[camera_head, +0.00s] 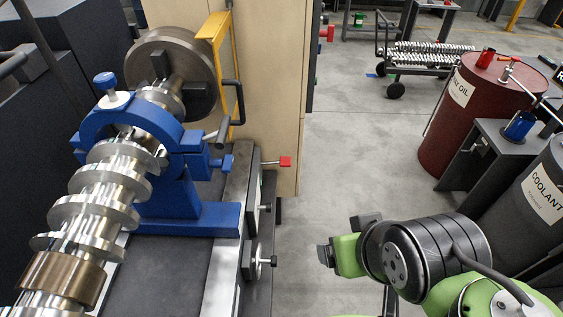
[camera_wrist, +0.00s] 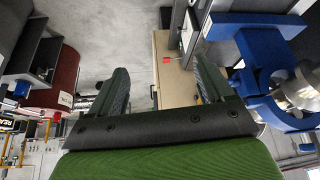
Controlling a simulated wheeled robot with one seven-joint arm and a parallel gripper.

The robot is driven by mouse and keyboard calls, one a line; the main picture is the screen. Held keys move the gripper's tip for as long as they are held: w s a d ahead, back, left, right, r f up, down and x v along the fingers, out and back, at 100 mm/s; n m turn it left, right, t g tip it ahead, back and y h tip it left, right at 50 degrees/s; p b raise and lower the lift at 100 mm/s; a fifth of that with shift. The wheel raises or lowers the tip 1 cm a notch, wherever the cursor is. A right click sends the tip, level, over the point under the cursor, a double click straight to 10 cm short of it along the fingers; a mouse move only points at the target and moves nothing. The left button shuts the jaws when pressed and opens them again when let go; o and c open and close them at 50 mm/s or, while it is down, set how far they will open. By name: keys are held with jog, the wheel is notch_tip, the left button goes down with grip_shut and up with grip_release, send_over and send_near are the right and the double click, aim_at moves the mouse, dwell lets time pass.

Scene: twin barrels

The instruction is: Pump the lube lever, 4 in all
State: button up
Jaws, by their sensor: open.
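A lever with a red knob (camera_head: 285,161) sticks out to the right from the side of the lathe bed, on a thin metal rod; I take it to be the lube lever. The red knob also shows in the wrist view (camera_wrist: 166,60), seen between the two fingers but farther off. My gripper (camera_head: 325,256) is at the lower middle of the head view, to the right of and nearer than the lever, and not touching it. In the wrist view my gripper (camera_wrist: 160,68) has its two dark fingers wide apart with nothing held.
A red oil barrel (camera_head: 470,115) and a grey coolant barrel (camera_head: 535,195) stand right. Grey floor (camera_head: 350,165) lies open between.

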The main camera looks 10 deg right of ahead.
grip_shut()
dwell(0.5)
dwell(0.9)
